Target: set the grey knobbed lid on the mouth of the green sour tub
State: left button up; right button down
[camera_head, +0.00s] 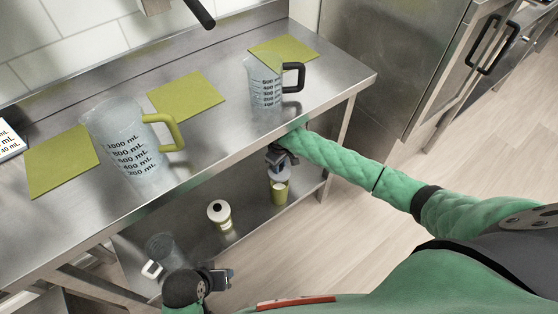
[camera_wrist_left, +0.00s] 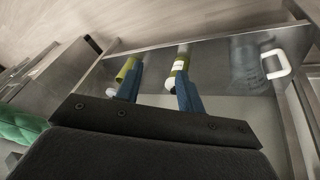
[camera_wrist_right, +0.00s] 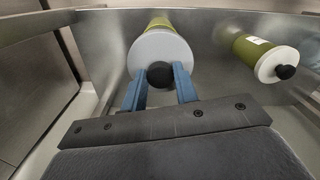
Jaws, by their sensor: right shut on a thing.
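My right gripper (camera_head: 280,160) is low over the lower shelf, shut on the black knob (camera_wrist_right: 160,74) of the grey lid (camera_wrist_right: 158,50). The lid (camera_head: 279,173) is over the mouth of a green tub (camera_head: 279,192) standing on the shelf. In the right wrist view the lid hides most of this tub (camera_wrist_right: 160,22); I cannot tell whether it touches the rim. My left gripper (camera_head: 222,280) is open and empty, left of and nearer than the tub; its blue fingers (camera_wrist_left: 158,88) are apart in the left wrist view.
A second green tub (camera_head: 223,225) with a white, black-knobbed lid stands left on the shelf. A clear jug (camera_head: 162,250) with a white handle is farther left. The counter (camera_head: 215,135) above holds two measuring jugs (camera_head: 125,135) (camera_head: 262,88) and green mats (camera_head: 188,97).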

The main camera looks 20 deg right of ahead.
aim_at(280, 174)
dwell(0.3)
